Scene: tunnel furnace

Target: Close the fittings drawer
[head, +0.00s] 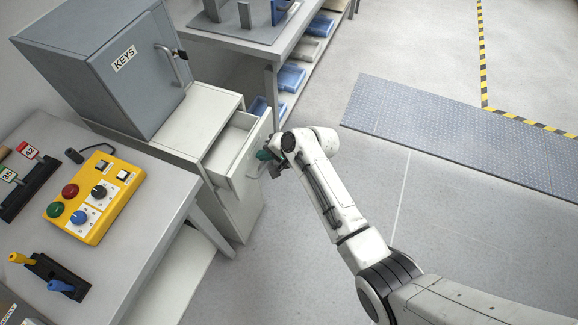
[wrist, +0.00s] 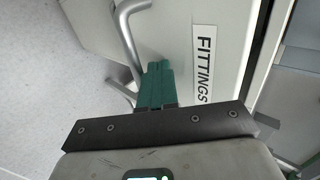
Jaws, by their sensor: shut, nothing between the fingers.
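The fittings drawer (head: 240,146) is the top drawer of a white cabinet under the grey key box. It stands partly pulled out, and the inside that shows looks empty. In the wrist view its white front (wrist: 182,32) carries a FITTINGS label (wrist: 203,68) and a metal bar handle (wrist: 127,35). My gripper (head: 266,156) is at the drawer front in the head view. In the wrist view its green fingers (wrist: 157,78) are shut together with nothing between them, beside the handle and label. I cannot tell whether the fingertips touch the front.
A grey KEYS box (head: 125,65) stands on the white cabinet (head: 205,118). A table with a yellow control box (head: 95,200) is at the left. A workbench with blue bins (head: 290,78) is behind. The floor at right is open, with a metal ramp plate (head: 450,130).

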